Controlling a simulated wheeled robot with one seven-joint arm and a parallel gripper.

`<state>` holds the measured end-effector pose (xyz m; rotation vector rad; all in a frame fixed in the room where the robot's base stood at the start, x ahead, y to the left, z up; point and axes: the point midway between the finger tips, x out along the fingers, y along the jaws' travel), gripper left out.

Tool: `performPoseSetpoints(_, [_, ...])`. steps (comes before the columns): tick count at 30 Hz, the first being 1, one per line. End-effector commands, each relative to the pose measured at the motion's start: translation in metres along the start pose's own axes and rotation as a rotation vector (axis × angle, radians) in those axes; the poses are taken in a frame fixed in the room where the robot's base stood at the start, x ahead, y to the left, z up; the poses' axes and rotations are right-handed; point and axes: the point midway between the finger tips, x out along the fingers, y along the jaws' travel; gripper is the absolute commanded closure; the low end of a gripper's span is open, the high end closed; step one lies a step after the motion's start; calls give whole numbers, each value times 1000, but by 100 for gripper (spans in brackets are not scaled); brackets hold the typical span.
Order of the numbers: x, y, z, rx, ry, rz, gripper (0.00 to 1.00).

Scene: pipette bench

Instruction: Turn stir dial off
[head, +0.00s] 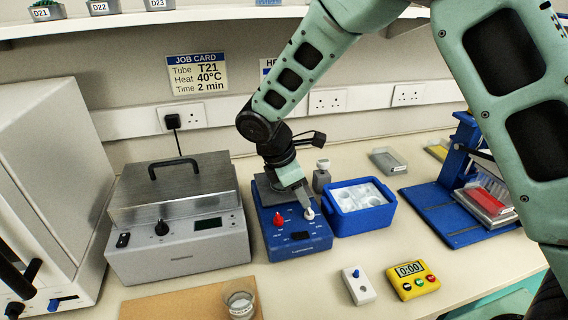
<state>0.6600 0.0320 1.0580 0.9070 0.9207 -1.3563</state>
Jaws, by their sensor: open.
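The blue stirrer unit (285,245) stands on the bench in the middle of the head view. A red dial (279,219) is on the left of its sloping front and a white dial (309,214) on the right. The markings around them are too small to read. My gripper (303,201) is open and points down over the unit, right at the white dial. I cannot tell whether its fingers touch that dial. The gripper and wrist hide part of the unit's top.
A grey heater box (178,258) with a metal lid stands close on the left. A blue ice bucket (362,222) is close on the right. A small bottle (321,180) stands behind. A yellow timer (413,281) and a white switch box (358,285) lie in front.

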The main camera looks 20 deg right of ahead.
Motion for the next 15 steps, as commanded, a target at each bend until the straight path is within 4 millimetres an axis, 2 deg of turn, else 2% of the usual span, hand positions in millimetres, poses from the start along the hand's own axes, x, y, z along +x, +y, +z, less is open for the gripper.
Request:
performPoseSetpoints(3, [-28, 1, -1, 0, 2, 5, 56])
performPoseSetpoints(9, [-72, 1, -1, 1, 2, 4, 56])
performPoseSetpoints(15, [-100, 1, -1, 0, 1, 2, 56])
